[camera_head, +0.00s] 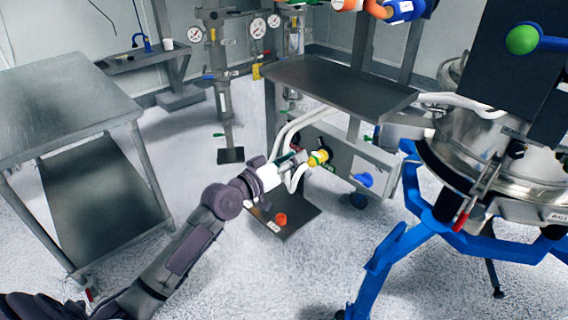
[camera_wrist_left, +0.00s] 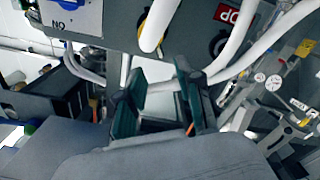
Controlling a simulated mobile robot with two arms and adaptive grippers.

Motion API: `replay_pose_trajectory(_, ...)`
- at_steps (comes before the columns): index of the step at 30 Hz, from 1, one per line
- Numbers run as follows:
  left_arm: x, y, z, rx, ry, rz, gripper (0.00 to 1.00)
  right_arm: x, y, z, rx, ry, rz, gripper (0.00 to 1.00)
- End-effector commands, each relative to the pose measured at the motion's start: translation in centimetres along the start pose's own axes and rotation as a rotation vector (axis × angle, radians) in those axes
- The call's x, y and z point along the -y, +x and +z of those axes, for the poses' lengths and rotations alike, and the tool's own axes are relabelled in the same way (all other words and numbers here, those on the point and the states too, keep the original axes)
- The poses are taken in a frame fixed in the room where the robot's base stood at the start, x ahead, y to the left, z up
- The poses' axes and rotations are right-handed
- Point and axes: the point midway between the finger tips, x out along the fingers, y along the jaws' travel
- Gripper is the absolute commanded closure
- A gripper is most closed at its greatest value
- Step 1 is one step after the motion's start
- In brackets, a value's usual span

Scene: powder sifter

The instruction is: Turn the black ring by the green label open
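My left gripper (camera_head: 300,160) is at the front of the grey control box (camera_head: 345,160) under the steel cart's top. In the left wrist view its two dark green fingers (camera_wrist_left: 163,108) are apart, with no object seen held between them. Another dark ring (camera_wrist_left: 142,20) is partly hidden by a white hose. A yellow and green fitting (camera_head: 318,158) shows just past the gripper in the head view. I cannot make out which ring has the green label. My right gripper is not in view.
White hoses (camera_wrist_left: 160,25) hang in front of the panel, close to the fingers. A steel table (camera_head: 60,100) stands at left and a blue-legged vessel stand (camera_head: 385,265) at right. An orange knob (camera_head: 281,219) is on the cart's lower plate (camera_head: 300,215).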

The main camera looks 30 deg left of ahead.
Motion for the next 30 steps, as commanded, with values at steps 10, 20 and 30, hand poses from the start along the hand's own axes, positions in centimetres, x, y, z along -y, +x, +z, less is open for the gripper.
replay_pose_trajectory(10,0.0,-3.5,0.0,0.001,0.000,0.000,0.65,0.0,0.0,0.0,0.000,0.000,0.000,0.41)
replay_pose_trajectory(20,0.0,-3.5,0.0,0.000,-0.001,0.000,0.65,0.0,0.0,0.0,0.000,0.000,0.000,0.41)
replay_pose_trajectory(30,-1.1,-4.8,5.0,0.130,0.048,-0.017,0.65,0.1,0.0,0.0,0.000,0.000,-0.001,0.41)
